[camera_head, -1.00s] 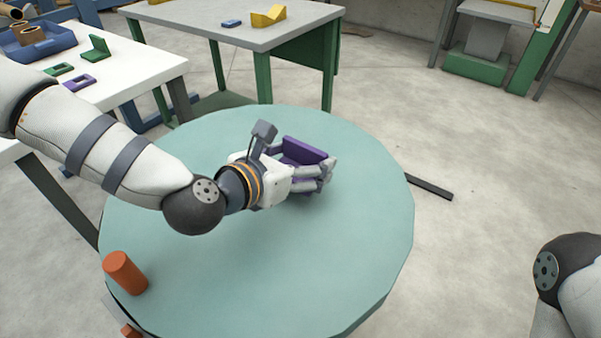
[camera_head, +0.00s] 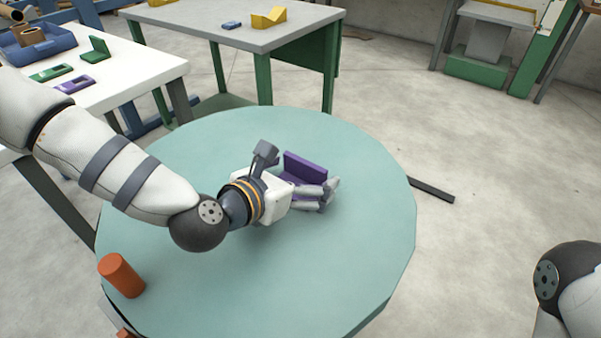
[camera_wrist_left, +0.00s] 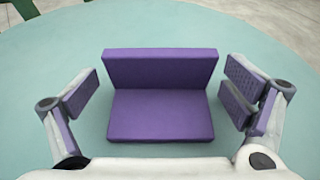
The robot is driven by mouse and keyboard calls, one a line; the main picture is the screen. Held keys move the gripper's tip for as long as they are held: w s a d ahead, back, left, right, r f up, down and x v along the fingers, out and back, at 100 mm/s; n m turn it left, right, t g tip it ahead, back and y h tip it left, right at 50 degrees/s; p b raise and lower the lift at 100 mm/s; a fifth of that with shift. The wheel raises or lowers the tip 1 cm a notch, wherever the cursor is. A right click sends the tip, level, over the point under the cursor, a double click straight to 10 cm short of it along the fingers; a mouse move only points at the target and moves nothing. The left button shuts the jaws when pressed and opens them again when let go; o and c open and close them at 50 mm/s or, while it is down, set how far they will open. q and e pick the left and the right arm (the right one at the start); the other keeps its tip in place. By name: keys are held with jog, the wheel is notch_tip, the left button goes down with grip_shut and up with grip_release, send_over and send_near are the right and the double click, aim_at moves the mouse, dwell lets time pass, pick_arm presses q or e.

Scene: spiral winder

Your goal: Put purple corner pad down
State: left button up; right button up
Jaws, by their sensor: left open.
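The purple corner pad (camera_head: 306,164) is an L-shaped piece with an upright back plate and a flat base. It sits on the round teal table (camera_head: 370,235), with its back plate towards the far side. The pad also shows whole in the left wrist view (camera_wrist_left: 160,95), with its base flat over the teal surface. My left gripper (camera_head: 322,195) is low at the pad, its fingers open on either side. In the left wrist view gaps show between the pad and both fingers. In the head view the fingers hide part of the pad's base. My right gripper is out of view.
An orange cylinder (camera_head: 121,275) stands at the table's front left edge. A white table (camera_head: 120,75) at the left holds green and purple pieces and a blue bin (camera_head: 38,45). A grey-topped table (camera_head: 215,20) stands behind. The teal table's right side is clear.

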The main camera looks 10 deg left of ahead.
pick_arm(q)
jog(key=v, duration=0.3)
jog(key=p+v, duration=0.1)
jog(key=v, duration=0.5)
jog(key=shift+s+a+r, duration=0.15)
jog(key=shift+s+r, duration=0.05)
jog(key=shift+r, duration=0.25)
jog(key=p, duration=0.1)
jog(key=s+r+p, duration=0.1)
jog(key=p, duration=0.1)
jog(key=shift+s+a+r, duration=0.1)
jog(key=shift+s+a, duration=0.15)
jog(key=shift+a, duration=0.05)
jog(key=shift+s+a, duration=0.1)
jog(key=shift+s, duration=0.1)
jog(key=shift+s+f, duration=0.15)
jog(key=shift+f, duration=0.2)
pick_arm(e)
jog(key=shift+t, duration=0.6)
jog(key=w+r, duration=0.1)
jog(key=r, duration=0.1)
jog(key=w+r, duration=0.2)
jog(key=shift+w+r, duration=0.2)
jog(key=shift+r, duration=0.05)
